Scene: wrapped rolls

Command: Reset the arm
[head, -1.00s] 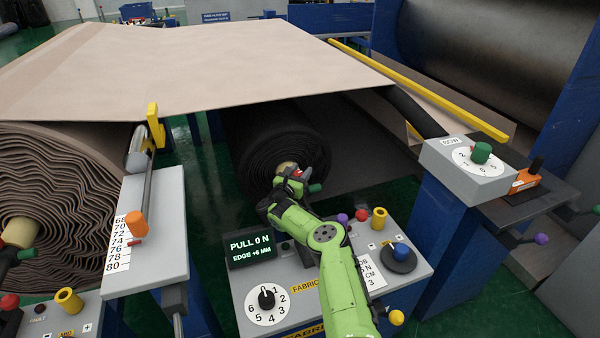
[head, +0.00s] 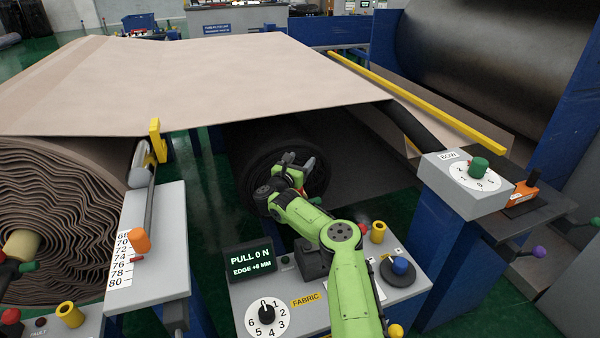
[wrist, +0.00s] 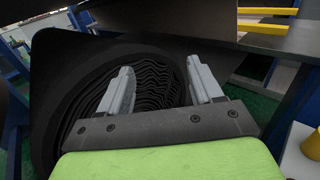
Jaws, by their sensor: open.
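My green arm reaches over the control console, and my gripper (head: 299,161) is in front of the dark wrapped roll (head: 262,146) under the brown sheet. In the wrist view my gripper (wrist: 160,80) has its two grey fingers apart with nothing between them. The end of the dark roll (wrist: 148,78), with its wavy layers, shows behind and between the fingers. I cannot tell how far the fingertips are from the roll. My arm hides part of the console.
The console (head: 285,328) carries a numbered dial (head: 267,312), a display (head: 250,259) and a blue knob (head: 400,265). A grey post with a scale (head: 150,240) and a brown roll (head: 60,210) stand left. A box with a green knob (head: 478,168) stands right.

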